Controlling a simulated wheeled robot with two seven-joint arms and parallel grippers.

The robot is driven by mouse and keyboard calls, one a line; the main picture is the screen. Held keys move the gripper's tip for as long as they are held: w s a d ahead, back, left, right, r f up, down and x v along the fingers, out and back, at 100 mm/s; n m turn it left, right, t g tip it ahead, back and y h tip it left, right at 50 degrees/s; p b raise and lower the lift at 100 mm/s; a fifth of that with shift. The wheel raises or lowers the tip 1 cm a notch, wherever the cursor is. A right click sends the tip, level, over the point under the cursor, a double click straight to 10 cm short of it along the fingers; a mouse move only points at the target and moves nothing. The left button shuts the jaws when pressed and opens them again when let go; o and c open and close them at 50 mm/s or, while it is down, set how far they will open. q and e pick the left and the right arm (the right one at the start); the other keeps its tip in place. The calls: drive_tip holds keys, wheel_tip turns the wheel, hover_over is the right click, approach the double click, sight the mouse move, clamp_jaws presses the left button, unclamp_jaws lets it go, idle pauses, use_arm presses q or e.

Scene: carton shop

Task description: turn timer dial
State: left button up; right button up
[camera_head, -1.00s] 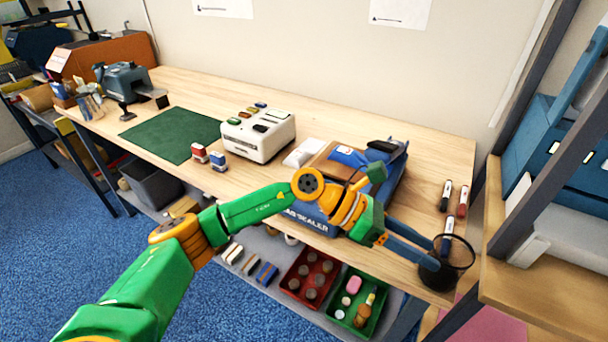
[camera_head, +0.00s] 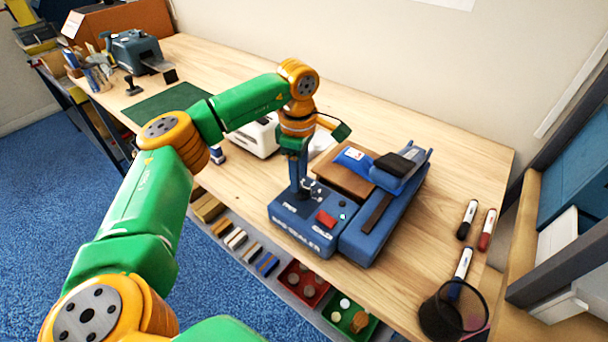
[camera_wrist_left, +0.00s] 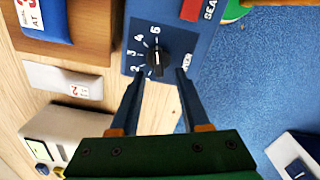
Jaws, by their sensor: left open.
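The blue bag sealer (camera_head: 372,240) stands on the wooden table. Its black timer dial (camera_wrist_left: 157,58) sits on a blue panel with white numbers around it, seen in the left wrist view. My left gripper (camera_wrist_left: 160,76) is open, with a finger to each side just short of the dial. No contact shows clearly. In the head view the left gripper (camera_head: 302,190) points down at the sealer's control panel and mostly hides the dial. The red seal button (camera_head: 326,218) lies right of the gripper. My right gripper is not in view.
A brown block with a blue bag (camera_head: 352,158) lies behind the panel, and the sealer's dark-padded arm (camera_head: 398,165) is raised at the right. A white device (camera_head: 252,136) stands left behind my arm. Markers (camera_head: 486,228) and a black mesh cup (camera_head: 453,312) are at right.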

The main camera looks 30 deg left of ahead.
sight(301, 186)
use_arm(q)
wheel_tip(301, 186, down, 3)
drive_tip(key=shift+f, duration=0.1)
drive_tip(key=shift+w+f, duration=0.1)
drive_tip(key=shift+w, duration=0.1)
drive_tip(key=shift+s, duration=0.15)
clamp_jaws()
